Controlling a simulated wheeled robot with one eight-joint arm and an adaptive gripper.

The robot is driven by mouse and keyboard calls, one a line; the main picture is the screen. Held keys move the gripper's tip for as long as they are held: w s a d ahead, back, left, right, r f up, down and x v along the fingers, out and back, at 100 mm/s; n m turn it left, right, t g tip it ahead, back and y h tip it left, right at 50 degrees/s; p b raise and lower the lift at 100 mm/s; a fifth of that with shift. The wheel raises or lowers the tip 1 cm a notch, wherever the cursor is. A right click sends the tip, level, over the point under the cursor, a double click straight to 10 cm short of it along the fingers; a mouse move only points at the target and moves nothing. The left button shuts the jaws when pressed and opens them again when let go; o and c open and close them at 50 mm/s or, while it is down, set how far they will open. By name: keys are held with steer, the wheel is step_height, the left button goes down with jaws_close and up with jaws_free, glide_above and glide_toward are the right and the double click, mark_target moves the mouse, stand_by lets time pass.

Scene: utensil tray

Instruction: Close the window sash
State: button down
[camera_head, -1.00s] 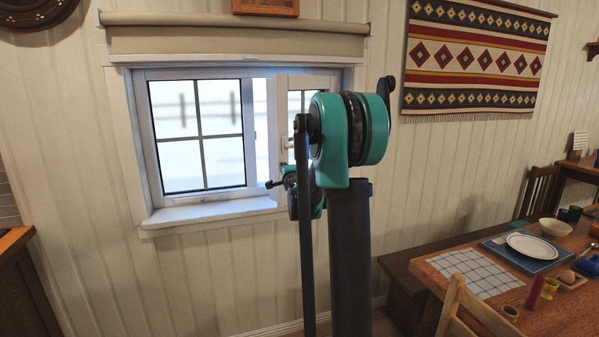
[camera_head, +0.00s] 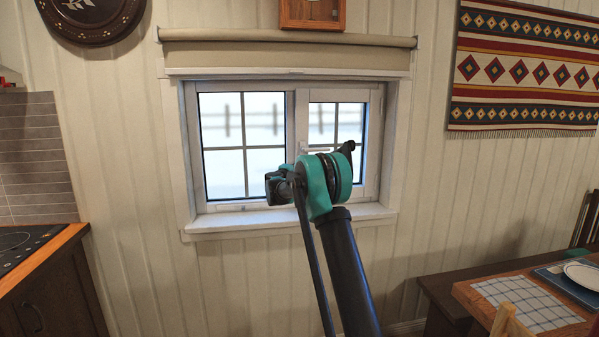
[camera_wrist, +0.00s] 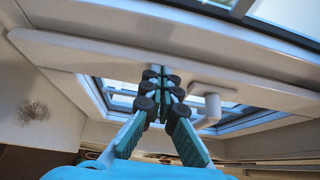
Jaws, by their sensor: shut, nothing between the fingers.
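The white-framed window (camera_head: 292,130) stands in the wall, with a left pane (camera_head: 222,140) and a right pane (camera_head: 322,125), both with dark glazing bars. In the head view I see no clear gap between the sashes, but cannot tell if they sit flush. A white sash rail (camera_wrist: 110,62) crosses the wrist view, with a white handle (camera_wrist: 210,108) on it. My gripper (camera_wrist: 160,75) is shut and empty, its fingertips at the rail left of the handle; contact is unclear. In the head view my arm hides part of the window's middle.
A rolled beige blind (camera_head: 290,50) hangs above, and the sill (camera_head: 240,222) is bare. A wooden counter (camera_head: 45,265) with a hob stands at left, and a dining table (camera_head: 480,300) with a bench at right. The wall below the window is clear.

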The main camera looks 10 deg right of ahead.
steer(key=shift+w+a+r+m+h, duration=0.1)
steer(key=shift+w+r+m+h, duration=0.1)
steer(key=shift+w, duration=0.25)
steer(key=shift+w+a+r+m+h, duration=0.1)
steer(key=shift+w+h, duration=0.1)
steer(key=shift+w, duration=0.25)
steer(key=shift+d, duration=0.2)
